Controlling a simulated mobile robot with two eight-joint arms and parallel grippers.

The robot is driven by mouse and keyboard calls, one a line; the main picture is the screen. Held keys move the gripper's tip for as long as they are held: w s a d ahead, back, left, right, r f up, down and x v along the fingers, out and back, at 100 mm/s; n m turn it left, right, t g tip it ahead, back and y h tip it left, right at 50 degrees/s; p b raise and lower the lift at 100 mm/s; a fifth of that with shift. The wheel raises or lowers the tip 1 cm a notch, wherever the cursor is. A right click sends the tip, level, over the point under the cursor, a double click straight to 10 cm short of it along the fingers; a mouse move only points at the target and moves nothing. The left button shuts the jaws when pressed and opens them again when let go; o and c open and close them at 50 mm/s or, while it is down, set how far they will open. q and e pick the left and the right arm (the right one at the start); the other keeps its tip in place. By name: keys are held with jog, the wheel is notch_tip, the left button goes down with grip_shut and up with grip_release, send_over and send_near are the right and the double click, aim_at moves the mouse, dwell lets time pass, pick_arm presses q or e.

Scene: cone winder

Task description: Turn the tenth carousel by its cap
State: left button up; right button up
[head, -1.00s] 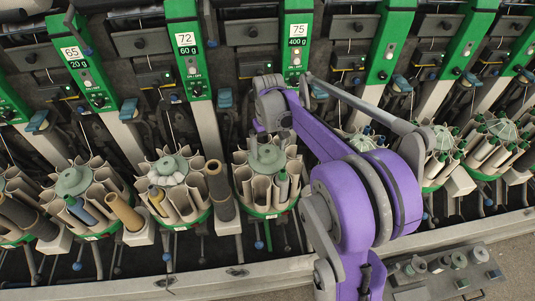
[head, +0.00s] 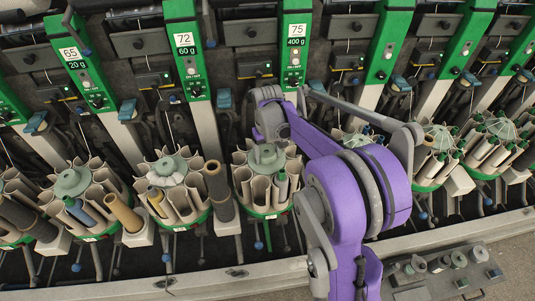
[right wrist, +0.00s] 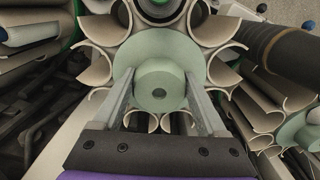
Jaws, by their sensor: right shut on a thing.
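The carousel (head: 260,191) under my right gripper is a ring of curved cream pockets on a green base, with a pale green cap (head: 268,158) on top. In the right wrist view, the cap (right wrist: 158,48) is a broad disc with a raised round knob (right wrist: 159,87). My right gripper (right wrist: 160,80) has one finger on each side of the knob and is shut on the cap. In the head view, my right gripper (head: 266,142) is small and partly hidden by my purple wrist. My left gripper is not in view.
Another carousel with a green cap (head: 171,168) stands close on the left, with a brown tube (head: 218,190) between. Green panels (head: 296,50) rise behind. A pale rail (head: 240,276) runs along the front. My right arm hides part of the carousels on the right.

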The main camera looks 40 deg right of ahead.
grip_shut()
jog(key=shift+n, duration=0.4)
jog(key=n, duration=0.4)
jog(key=shift+d+n+b, duration=0.2)
jog(key=shift+n+b, duration=0.15)
jog(key=shift+n, duration=0.05)
jog(key=n, duration=0.5)
jog(key=shift+w+d, duration=0.1)
jog(key=shift+d, duration=0.05)
jog(key=n, duration=0.6)
jog(key=shift+w+d+n, duration=0.1)
jog(key=shift+w+n, duration=0.1)
jog(key=shift+n, duration=0.2)
jog(key=n, duration=0.6)
jog(key=shift+w+b, duration=0.2)
jog(key=shift+b, duration=0.1)
